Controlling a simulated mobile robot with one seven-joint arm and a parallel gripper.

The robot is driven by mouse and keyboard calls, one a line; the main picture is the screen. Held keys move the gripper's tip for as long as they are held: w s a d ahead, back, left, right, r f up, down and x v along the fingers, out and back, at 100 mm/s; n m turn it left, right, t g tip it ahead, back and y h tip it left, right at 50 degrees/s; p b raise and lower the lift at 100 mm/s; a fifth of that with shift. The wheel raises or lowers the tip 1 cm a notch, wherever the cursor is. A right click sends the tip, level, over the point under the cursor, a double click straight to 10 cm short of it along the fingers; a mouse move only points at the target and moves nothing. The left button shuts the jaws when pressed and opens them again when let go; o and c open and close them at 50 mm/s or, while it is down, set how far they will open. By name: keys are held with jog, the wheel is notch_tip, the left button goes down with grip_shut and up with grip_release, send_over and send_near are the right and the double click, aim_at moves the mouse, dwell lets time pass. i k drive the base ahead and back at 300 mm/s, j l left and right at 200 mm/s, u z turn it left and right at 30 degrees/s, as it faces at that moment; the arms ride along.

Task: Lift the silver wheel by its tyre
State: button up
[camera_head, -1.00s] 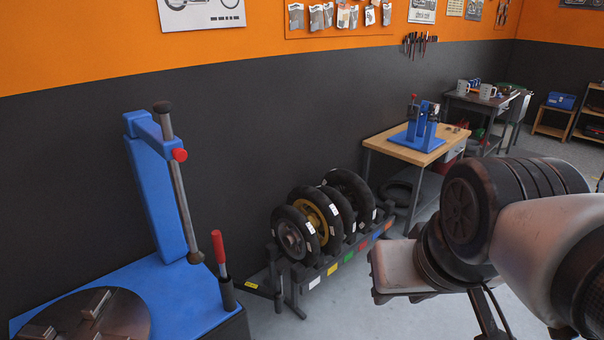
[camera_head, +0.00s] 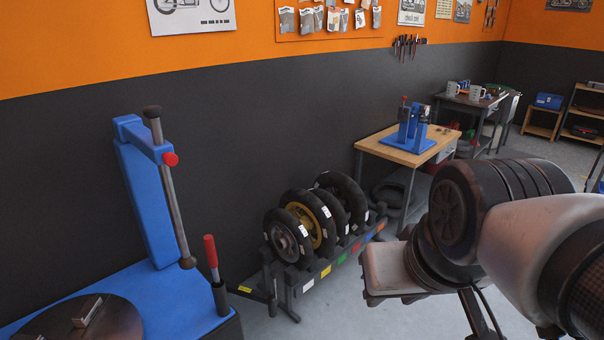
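Several wheels with black tyres stand upright in a row on a dark rack (camera_head: 340,258). The nearest wheel, at the left end, has a silver-grey hub and rim (camera_head: 284,243) inside its black tyre (camera_head: 303,243). A wheel with a gold rim (camera_head: 309,226) stands right behind it. The rims of the farther wheels are mostly hidden. My arm reaches in from the right edge, well to the right of the rack and apart from the wheels. The fingers of my gripper do not show clearly in this view.
A blue tyre-changing machine (camera_head: 150,200) with a red-handled lever (camera_head: 211,250) stands at the left, close to the silver wheel. A wooden-topped bench (camera_head: 400,148) with a blue stand (camera_head: 414,132) is behind the rack. Grey floor (camera_head: 350,305) in front of the rack is clear.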

aim_at(294, 235)
jog(key=i, duration=0.6)
jog(key=i+l+u, duration=0.2)
jog(key=i, duration=0.25)
jog(key=i+l+u, duration=0.15)
jog(key=i, duration=0.35)
jog(key=i+l+u, duration=0.2)
jog(key=i, duration=0.25)
jog(key=i+l+u, duration=0.35)
jog(key=i+u, duration=0.15)
